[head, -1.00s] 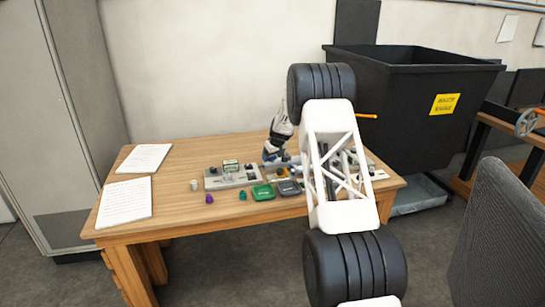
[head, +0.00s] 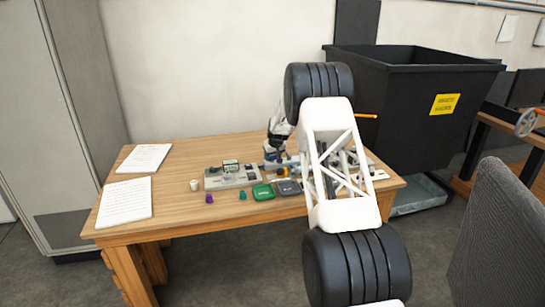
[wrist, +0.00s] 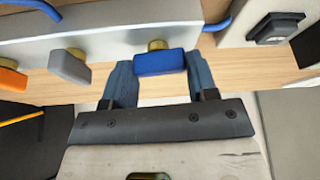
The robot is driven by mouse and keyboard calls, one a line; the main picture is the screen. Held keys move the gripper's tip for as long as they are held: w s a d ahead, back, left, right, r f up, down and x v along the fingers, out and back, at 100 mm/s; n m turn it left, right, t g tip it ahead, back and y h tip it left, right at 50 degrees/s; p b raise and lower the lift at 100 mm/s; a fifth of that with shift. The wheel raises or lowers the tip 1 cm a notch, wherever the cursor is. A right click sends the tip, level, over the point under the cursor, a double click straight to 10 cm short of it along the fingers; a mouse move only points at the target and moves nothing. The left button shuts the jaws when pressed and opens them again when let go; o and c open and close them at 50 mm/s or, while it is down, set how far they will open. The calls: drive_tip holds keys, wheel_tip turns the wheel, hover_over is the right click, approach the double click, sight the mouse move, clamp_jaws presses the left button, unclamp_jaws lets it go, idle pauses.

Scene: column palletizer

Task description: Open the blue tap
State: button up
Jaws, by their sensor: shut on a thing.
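The blue tap (wrist: 160,63) has a flat rectangular blue handle on a brass stem. It sticks out from a pale metal manifold (wrist: 105,33) in the wrist view. The handle lies straight along the manifold's front face. My gripper (wrist: 158,72) has one blue finger at each end of the handle and is shut on it. A grey tap (wrist: 69,67) and an orange tap (wrist: 10,78) sit to the left on the same manifold. In the head view my gripper (head: 275,157) is low over the table, and my arm hides much of the manifold.
On the wooden table (head: 175,200) are a grey fixture (head: 231,177), a green tray (head: 263,191), a dark tray (head: 289,187) and small loose pieces. Two paper sheets lie at the left. A black bin (head: 400,110) stands behind, right. The table's left middle is clear.

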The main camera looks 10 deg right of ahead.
drive_tip(key=shift+m+h, duration=0.3)
drive_tip(key=shift+m, duration=0.6)
drive_tip(key=o, duration=0.9)
drive_tip(key=shift+v, duration=3.85)
drive_tip(key=shift+a, duration=0.1)
drive_tip(key=shift+s, duration=0.1)
